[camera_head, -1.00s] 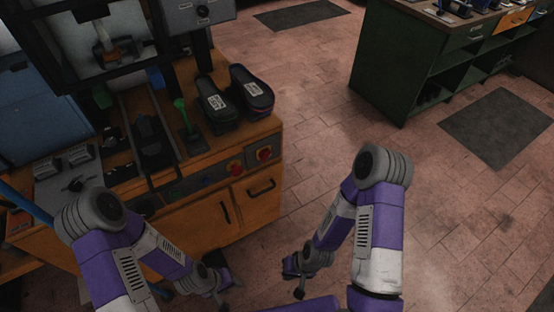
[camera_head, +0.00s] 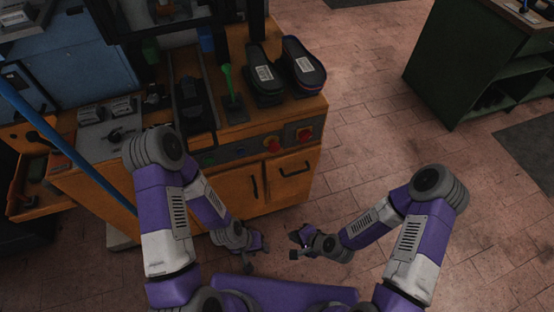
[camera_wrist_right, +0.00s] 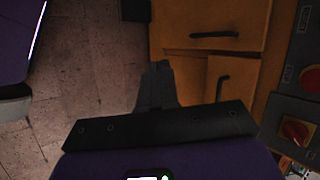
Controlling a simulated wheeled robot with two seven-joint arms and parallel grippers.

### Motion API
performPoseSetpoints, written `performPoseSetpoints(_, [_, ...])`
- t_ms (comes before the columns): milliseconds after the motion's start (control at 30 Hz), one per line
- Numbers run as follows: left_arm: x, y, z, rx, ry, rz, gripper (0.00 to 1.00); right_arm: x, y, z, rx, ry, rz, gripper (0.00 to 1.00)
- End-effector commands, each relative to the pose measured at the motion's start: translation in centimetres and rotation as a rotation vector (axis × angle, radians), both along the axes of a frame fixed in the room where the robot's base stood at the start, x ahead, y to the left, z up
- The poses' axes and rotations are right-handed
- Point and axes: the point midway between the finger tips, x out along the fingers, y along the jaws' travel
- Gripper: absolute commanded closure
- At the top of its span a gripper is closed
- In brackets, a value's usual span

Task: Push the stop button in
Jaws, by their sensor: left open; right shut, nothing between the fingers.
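The orange press cabinet has a grey control panel (camera_head: 240,149) on its front with two red controls. The left one is a round red button (camera_head: 272,143), which looks like the stop button; it also shows at the right edge of the right wrist view (camera_wrist_right: 311,78). The right one is a red knob (camera_head: 304,134), seen too in the wrist view (camera_wrist_right: 295,131). My left gripper (camera_head: 257,241) is open and empty, low in front of the cabinet doors. My right gripper (camera_head: 298,244) is shut and empty, to its right. Both are apart from the panel.
Two dark shoe soles (camera_head: 283,73) and a green-handled lever (camera_head: 230,84) are on the cabinet top. Door handles (camera_head: 295,168) stick out below the panel. A blue pole (camera_head: 60,140) slants at the left. Floor to the right is clear up to a green bench (camera_head: 470,65).

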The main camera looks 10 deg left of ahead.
Motion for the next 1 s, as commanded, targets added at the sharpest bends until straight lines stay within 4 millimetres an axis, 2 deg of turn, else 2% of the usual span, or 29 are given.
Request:
performPoseSetpoints(67, [0.0,0.0,-1.4,0.0,0.0,0.0,0.57,1.9,2.2,0.0,0.185,0.015,-0.197,1.0])
performPoseSetpoints(200, [0.0,0.0,-2.8,0.0,0.0,0.0,0.57,5.7,4.7,2.6,0.564,0.063,-0.532,1.0])
performPoseSetpoints(333, [0.0,0.0,-3.8,0.0,0.0,0.0,0.57,8.8,5.0,5.6,0.927,0.13,-0.778,1.0])
performPoseSetpoints(500, [0.0,0.0,-4.6,0.0,0.0,0.0,0.57,11.2,3.9,8.6,1.285,0.207,-0.961,1.0])
performPoseSetpoints(700, [0.0,0.0,-4.8,0.0,0.0,0.0,0.57,12.1,3.1,9.9,1.446,0.245,-1.023,1.0])
performPoseSetpoints(1000, [0.0,0.0,-4.8,0.0,0.0,0.0,0.57,12.1,3.1,10.0,1.447,0.246,-1.024,1.0])
